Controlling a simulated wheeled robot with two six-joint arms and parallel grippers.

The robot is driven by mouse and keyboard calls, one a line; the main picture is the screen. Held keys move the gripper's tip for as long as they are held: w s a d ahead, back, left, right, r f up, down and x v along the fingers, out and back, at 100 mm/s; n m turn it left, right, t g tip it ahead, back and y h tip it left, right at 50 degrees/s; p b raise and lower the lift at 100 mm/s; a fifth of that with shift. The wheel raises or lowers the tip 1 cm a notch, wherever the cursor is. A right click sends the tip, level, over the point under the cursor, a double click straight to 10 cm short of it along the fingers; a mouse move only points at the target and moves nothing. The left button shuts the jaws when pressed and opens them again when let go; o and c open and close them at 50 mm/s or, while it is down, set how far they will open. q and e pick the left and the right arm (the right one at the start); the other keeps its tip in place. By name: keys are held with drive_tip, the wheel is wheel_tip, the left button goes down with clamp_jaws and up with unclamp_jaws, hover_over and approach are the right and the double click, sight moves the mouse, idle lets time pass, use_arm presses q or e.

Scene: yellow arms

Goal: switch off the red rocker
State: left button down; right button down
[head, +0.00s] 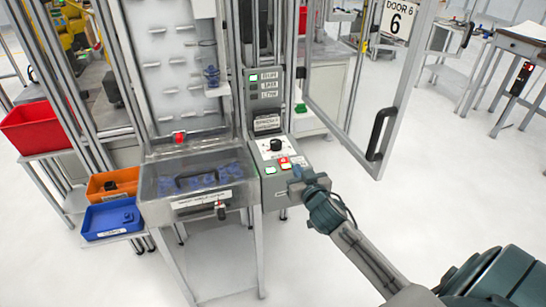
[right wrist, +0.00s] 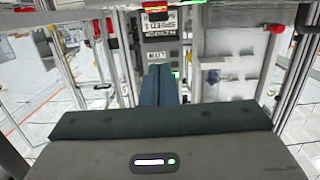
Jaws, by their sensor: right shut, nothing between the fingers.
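The red rocker (head: 284,162) is a small red switch on the sloped grey control panel (head: 268,158), below a black knob (head: 276,145). My right gripper (head: 294,174) is close to the panel's lower right part, just below and right of the rocker in the head view. Whether it touches anything is not clear. In the right wrist view its dark fingers (right wrist: 160,85) are shut together with nothing between them. The rocker's tilt is too small to tell. My left gripper is not in view.
A clear-covered bin (head: 195,180) with blue parts stands left of the panel. A red button (head: 180,137) sits behind it. Orange (head: 113,183) and blue (head: 112,218) trays are further left. An open door with a black handle (head: 381,133) stands at right.

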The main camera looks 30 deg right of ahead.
drive_tip(key=shift+r, duration=0.3)
drive_tip(key=p, duration=0.4)
hover_over(285, 166)
drive_tip(key=shift+s+f, duration=0.4)
drive_tip(key=shift+f, duration=0.1)
drive_tip(key=f, duration=0.3)
drive_tip(key=shift+w+f, duration=0.2)
drive_tip(key=shift+w, duration=0.15)
drive_tip(key=shift+f, duration=0.5)
